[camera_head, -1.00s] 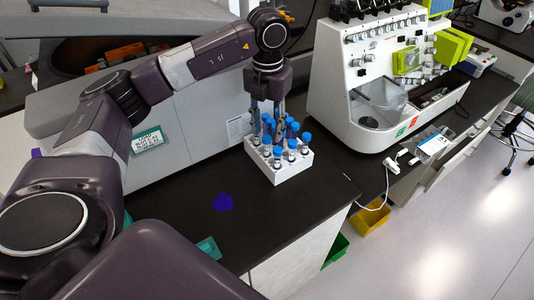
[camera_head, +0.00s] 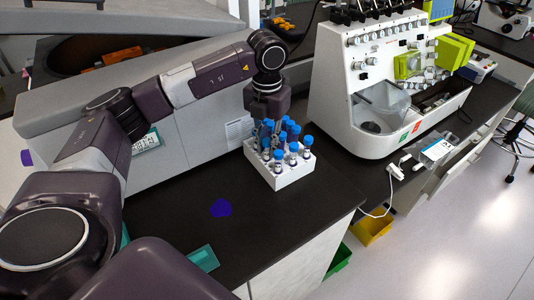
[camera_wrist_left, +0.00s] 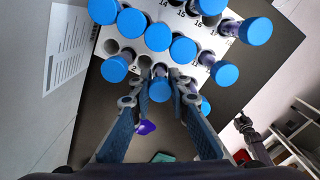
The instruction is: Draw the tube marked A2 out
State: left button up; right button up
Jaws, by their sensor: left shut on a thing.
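A white rack (camera_head: 282,181) with several blue-capped tubes stands on the black bench. In the left wrist view the rack (camera_wrist_left: 213,42) shows numbered holes, some of them empty. My left gripper (camera_head: 268,128) is over the rack's far left part, pointing down. In the left wrist view the gripper (camera_wrist_left: 162,80) has its fingertips closed about one blue-capped tube (camera_wrist_left: 160,91) at the rack's near edge. That tube's lower part is hidden, and I cannot read an A2 mark on it.
A large white processor (camera_head: 365,95) stands to the right of the rack. A grey housing (camera_head: 190,125) lies close on the left. Other capped tubes crowd the held one. The bench (camera_head: 270,220) in front of the rack is mostly clear.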

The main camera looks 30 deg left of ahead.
pick_arm(q)
jog(key=shift+r, duration=0.25)
grip_shut()
jog(key=shift+r+p, duration=0.4)
jog(key=shift+p, duration=0.05)
jog(key=shift+r, duration=0.1)
jog(key=shift+r+p, duration=0.55)
jog(key=shift+r, duration=0.1)
jog(key=shift+r+p, duration=1.4)
jog(key=shift+r, duration=0.75)
jog(key=shift+f, duration=0.1)
